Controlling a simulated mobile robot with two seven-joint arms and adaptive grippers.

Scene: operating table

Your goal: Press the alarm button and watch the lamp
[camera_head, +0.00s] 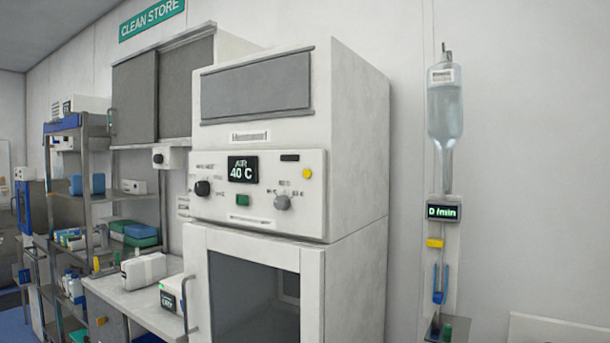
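A tall white cabinet unit has a control panel (258,212). A black knob (202,188) is at the left and a grey knob (282,202) at the right. The small labels are too blurred to read. Neither of my grippers is in view.
A drip bag (445,105) hangs on the right wall above a display (444,212) reading "0 /min". A glass-fronted door (253,290) is below the panel. A counter (118,293) and loaded shelves (110,197) stand at the left, under a "CLEAN STORE" sign (152,18).

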